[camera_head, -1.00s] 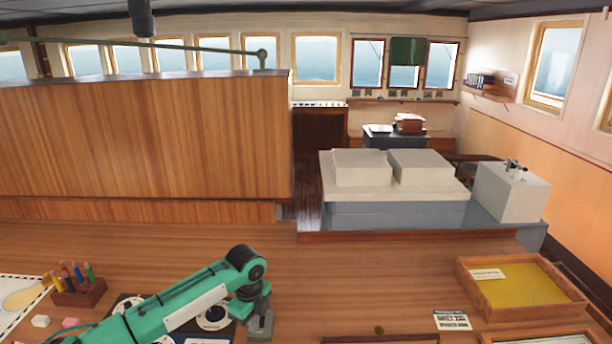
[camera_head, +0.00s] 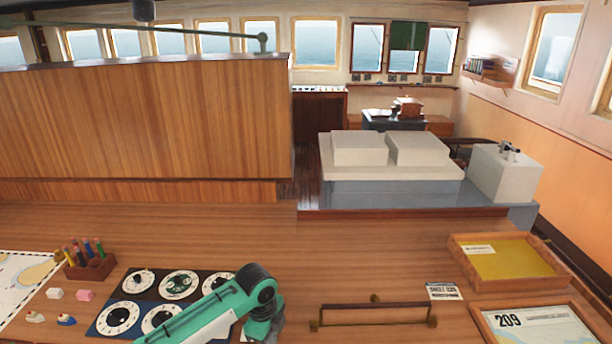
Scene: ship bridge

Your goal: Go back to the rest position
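My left arm (camera_head: 215,312) comes in from the bottom left, over the wooden chart table (camera_head: 360,270). It bends at a dark elbow-like joint (camera_head: 260,284) and points down to the bottom edge of the view. The gripper at its end is cut off by that edge, so its fingers are hidden. My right arm and gripper do not show.
A panel of round dials (camera_head: 180,284) lies partly under my arm. A pencil block (camera_head: 90,270), small erasers and a chart (camera_head: 20,282) are at left. A rail with brass ends (camera_head: 375,304), a card (camera_head: 443,291) and two wooden trays (camera_head: 505,262) (camera_head: 535,325) are at right.

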